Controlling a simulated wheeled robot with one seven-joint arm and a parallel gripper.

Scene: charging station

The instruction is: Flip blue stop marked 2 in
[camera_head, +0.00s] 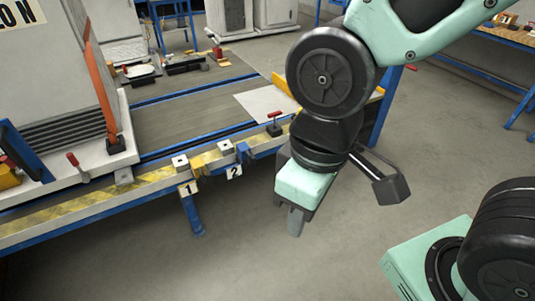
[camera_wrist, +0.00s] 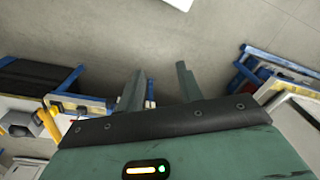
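The blue stop (camera_head: 243,152) is on the front edge of the bench, beside a small metal block and above a white plate marked 2 (camera_head: 233,171). Its exact pose is hard to tell at this size. A yellow stop (camera_head: 197,167) sits to its left, above a plate marked 1 (camera_head: 188,188). My gripper (camera_head: 296,221) hangs over the floor in front of the bench, to the right of and lower in the picture than the blue stop, apart from it. In the wrist view my gripper (camera_wrist: 158,86) has two fingers spread with nothing between them.
The bench (camera_head: 90,207) has a yellow-black striped front edge. A red-handled clamp (camera_head: 273,125) stands right of the blue stop, close to my arm. A large grey cabinet (camera_head: 60,90) stands on the left of the bench. The floor (camera_head: 270,265) in front is clear.

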